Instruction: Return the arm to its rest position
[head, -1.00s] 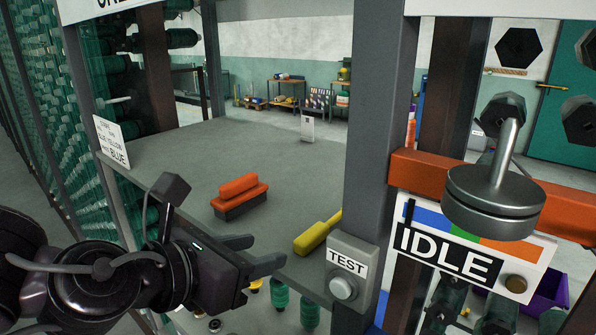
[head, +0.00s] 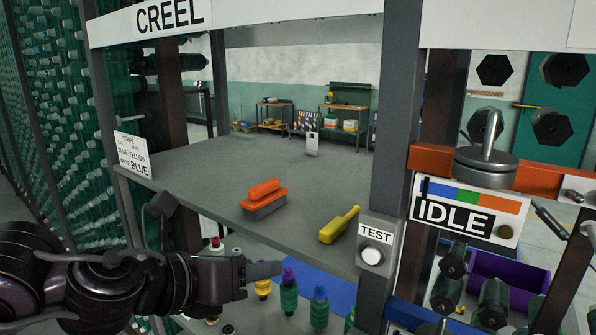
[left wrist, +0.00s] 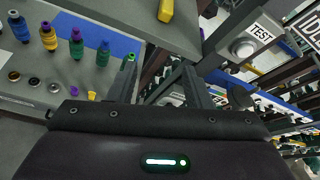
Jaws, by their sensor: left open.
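My left gripper (head: 262,271) is in the lower left of the head view, in front of the grey shelf and below its front edge. It is open and empty, and its two fingers (left wrist: 160,85) stand apart in the left wrist view with nothing between them. My left arm comes in from the lower left corner. My right gripper is not in view.
On the grey shelf (head: 200,165) lie an orange-topped brush (head: 264,190) and a yellow tool (head: 340,226). A TEST button box (head: 374,255) is on the post. Several bobbins, including one with a purple top (head: 289,292), stand on the lower shelf. An IDLE sign (head: 465,210) hangs right.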

